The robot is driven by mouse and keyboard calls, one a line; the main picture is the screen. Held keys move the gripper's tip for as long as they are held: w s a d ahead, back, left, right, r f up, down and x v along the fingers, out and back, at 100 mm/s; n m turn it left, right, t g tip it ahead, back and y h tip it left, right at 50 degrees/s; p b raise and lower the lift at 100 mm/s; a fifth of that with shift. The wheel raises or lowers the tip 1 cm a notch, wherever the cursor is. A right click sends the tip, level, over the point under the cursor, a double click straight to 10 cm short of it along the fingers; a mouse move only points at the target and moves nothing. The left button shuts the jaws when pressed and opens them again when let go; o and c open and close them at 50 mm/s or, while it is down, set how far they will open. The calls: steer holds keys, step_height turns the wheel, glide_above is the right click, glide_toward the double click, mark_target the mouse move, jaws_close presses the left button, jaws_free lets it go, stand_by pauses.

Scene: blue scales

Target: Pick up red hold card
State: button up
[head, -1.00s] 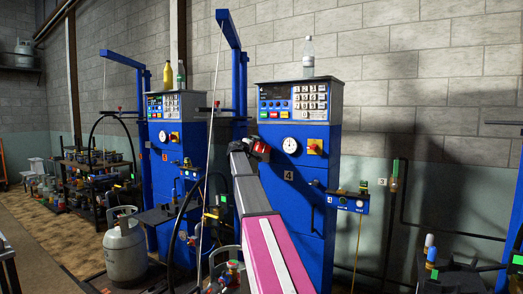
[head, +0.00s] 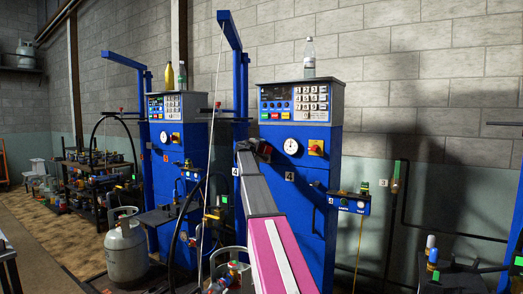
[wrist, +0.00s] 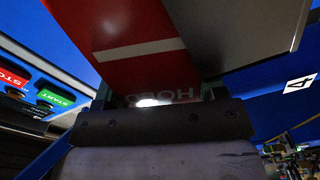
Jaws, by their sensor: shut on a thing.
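The red hold card (wrist: 140,25) fills the upper middle of the wrist view. It is red with a white stripe and carries the word HOLD, seen upside down near its lower edge. My gripper (wrist: 165,100) is shut on the card at that lettered end. In the head view my gripper (head: 262,147) is at the far end of my arm, in front of the blue number 4 scale cabinet (head: 310,220). The card cannot be made out there.
Red STOP and green START buttons (wrist: 56,97) show at the left of the wrist view. A clear bottle (head: 309,58) stands on the near cabinet, a yellow bottle (head: 168,75) on the farther one. A gas cylinder (head: 126,245) stands at lower left.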

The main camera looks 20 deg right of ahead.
steer(key=shift+r, duration=0.55)
steer(key=r, duration=0.1)
steer(key=a+r, duration=0.1)
steer(key=r, duration=0.1)
steer(key=shift+r, duration=0.25)
steer(key=a+r, duration=0.6)
steer(key=a, duration=0.4)
steer(key=m, duration=1.3)
glide_toward(270, 130)
steer(key=x, duration=0.3)
steer(key=w+x, duration=0.1)
steer(key=x, duration=0.1)
steer(key=shift+w+a+r, duration=0.1)
steer(key=shift+w+r, duration=0.05)
steer(key=shift+s+d+m, duration=0.2)
steer(key=shift+d+m, duration=0.4)
steer(key=shift+d, duration=0.05)
